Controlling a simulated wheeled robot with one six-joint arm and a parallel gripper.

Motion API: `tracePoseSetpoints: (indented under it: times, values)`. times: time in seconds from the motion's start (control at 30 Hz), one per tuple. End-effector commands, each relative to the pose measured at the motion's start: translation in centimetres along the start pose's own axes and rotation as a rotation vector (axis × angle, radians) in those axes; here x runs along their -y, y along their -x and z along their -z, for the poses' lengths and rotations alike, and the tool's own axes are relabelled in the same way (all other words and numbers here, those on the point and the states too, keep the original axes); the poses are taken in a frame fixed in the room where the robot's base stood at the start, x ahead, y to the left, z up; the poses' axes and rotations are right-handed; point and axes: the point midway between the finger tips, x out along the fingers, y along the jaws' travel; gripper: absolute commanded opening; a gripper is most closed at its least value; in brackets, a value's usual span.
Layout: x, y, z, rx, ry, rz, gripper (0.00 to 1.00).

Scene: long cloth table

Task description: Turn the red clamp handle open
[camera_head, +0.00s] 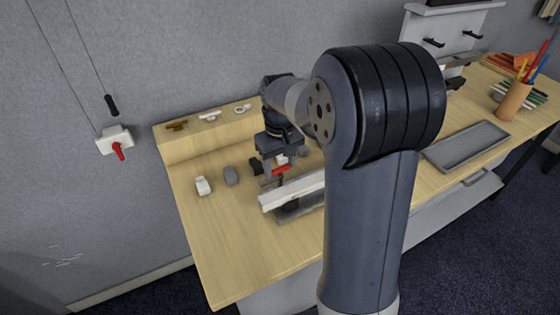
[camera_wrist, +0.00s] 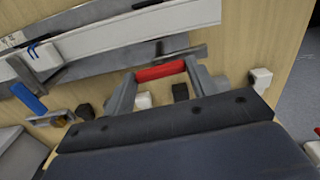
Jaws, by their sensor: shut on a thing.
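The red clamp handle (camera_head: 281,169) shows as a short red bar beside the white rail (camera_head: 292,190). In the wrist view the red handle (camera_wrist: 160,72) spans between the fingertips of my gripper (camera_wrist: 161,75), which is shut on it. In the head view my gripper (camera_head: 276,172) points down at the handle, on the near half of the table. The clamp's own body is mostly hidden by the fingers and the rail.
A blue handle (camera_wrist: 28,98) lies left in the wrist view. Small white (camera_head: 202,186) and grey (camera_head: 230,176) blocks stand left of the gripper. A grey tray (camera_head: 466,146) and pencil cup (camera_head: 512,101) stand right. The table's front left is clear. A red-levered box (camera_head: 116,141) hangs on the wall.

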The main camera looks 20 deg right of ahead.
Motion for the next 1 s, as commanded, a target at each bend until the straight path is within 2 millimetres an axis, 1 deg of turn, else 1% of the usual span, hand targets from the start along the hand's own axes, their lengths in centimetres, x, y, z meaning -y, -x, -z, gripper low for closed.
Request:
tracePoseSetpoints:
  times: [0.3, 0.7, 0.73, 1.0]
  values:
    - [-0.02, 0.07, 0.05, -0.002, -0.073, -0.001, 0.32]
    - [-0.02, 0.06, 0.05, -0.002, -0.080, 0.000, 0.32]
    - [-0.02, 0.06, 0.05, -0.002, -0.080, 0.000, 0.55]
    - [-0.01, 0.03, 0.02, -0.001, -0.079, 0.000, 0.76]
